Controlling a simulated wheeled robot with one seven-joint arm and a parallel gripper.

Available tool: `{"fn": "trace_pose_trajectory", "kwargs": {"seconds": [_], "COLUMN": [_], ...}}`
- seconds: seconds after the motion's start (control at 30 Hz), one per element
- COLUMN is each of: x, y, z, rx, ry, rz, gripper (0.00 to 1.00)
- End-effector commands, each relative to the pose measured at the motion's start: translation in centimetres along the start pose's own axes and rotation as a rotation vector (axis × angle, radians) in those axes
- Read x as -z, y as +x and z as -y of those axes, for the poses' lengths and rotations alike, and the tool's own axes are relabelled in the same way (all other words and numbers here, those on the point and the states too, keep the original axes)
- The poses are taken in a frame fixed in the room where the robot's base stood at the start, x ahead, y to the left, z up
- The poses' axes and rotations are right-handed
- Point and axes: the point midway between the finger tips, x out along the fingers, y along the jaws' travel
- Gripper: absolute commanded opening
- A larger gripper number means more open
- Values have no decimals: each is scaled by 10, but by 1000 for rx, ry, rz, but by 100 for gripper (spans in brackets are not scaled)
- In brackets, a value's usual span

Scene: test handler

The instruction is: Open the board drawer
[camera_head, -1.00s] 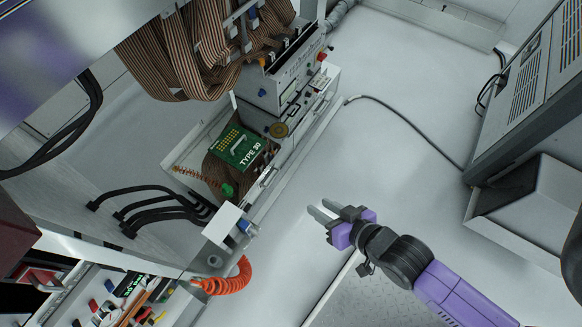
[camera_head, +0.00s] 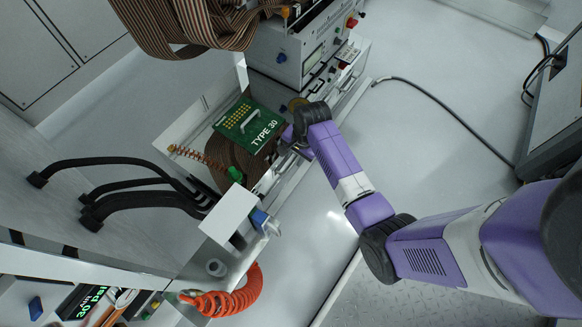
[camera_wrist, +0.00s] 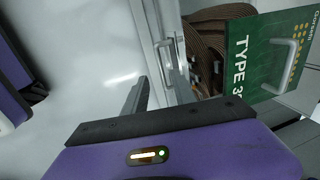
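The green board (camera_head: 250,125) marked "TYPE 30", with a metal handle on its face, stands over an open-topped compartment in the light cabinet. It also shows at the right of the wrist view (camera_wrist: 262,60). A light front panel with a small metal pull handle (camera_wrist: 167,58) is left of the board in the wrist view. My gripper (camera_head: 284,151) is at this front, beside the board. Its fingers (camera_wrist: 160,92) look apart, close to the handle; contact cannot be made out. My wrist hides part of the front in the head view.
A brown ribbon cable (camera_head: 175,30) hangs at the top. An instrument box (camera_head: 300,50) stands behind the board. A white block (camera_head: 228,213) and an orange coiled hose (camera_head: 235,298) are near the front. The floor at right is mostly clear, with a black cable (camera_head: 430,100).

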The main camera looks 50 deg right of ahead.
Motion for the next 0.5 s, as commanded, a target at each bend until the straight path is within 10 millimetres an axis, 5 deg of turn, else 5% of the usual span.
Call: {"fn": "trace_pose_trajectory", "kwargs": {"seconds": [0.5], "x": [0], "y": [70], "z": [0], "rx": [1], "ry": [-2], "rz": [0], "gripper": [32]}}
